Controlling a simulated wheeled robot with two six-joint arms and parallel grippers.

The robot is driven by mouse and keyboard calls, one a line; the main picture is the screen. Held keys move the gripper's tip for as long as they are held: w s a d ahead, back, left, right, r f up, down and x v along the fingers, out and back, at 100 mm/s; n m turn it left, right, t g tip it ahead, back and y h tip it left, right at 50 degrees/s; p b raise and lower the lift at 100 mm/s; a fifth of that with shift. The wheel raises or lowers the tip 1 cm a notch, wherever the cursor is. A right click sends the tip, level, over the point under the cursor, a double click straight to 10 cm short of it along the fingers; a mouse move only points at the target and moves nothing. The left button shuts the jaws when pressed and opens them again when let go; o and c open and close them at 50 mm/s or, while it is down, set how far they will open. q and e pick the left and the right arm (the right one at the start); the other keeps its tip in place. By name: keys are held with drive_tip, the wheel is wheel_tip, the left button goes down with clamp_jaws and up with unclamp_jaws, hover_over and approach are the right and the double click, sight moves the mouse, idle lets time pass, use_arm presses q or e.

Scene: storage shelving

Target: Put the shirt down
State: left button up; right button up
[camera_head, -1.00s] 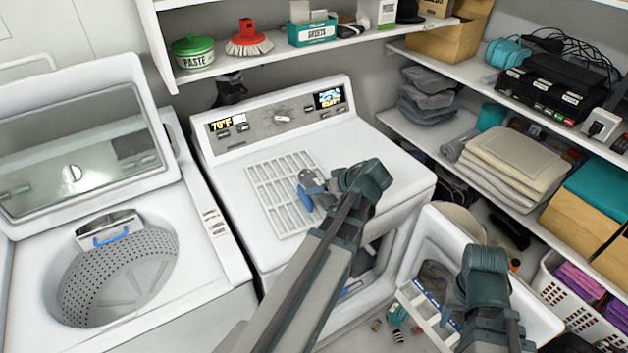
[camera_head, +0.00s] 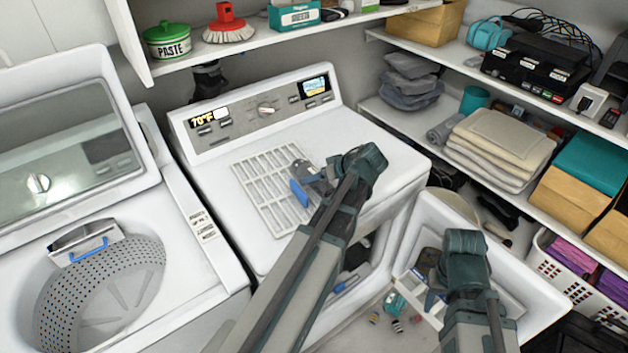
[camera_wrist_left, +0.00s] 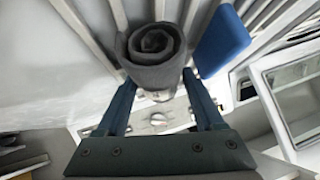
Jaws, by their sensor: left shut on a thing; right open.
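The shirt is a dark grey rolled cloth (camera_wrist_left: 152,70) held between the two blue fingers of my left gripper (camera_wrist_left: 160,86) in the left wrist view. In the head view my left gripper (camera_head: 314,183) is over the top of the dryer (camera_head: 385,160), beside the white slatted rack (camera_head: 262,185). The arm hides much of the roll there, and I cannot tell whether it touches the surface. My right gripper (camera_head: 434,288) is open in front of the dryer's open door (camera_head: 520,285); its tips are partly hidden.
The open washer (camera_head: 205,262) stands at the left. Shelves at the right hold folded beige cloths (camera_head: 500,145) and grey folded cloths (camera_head: 410,85). The dryer's top right is clear.

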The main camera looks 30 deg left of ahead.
use_arm(q)
drive_tip(key=shift+d+r, duration=0.1)
drive_tip(key=shift+f, duration=0.25)
drive_tip(key=o, duration=1.5)
drive_tip(key=shift+r, duration=0.35)
drive_tip(key=p+v, duration=0.8)
drive_tip(key=v, duration=0.4)
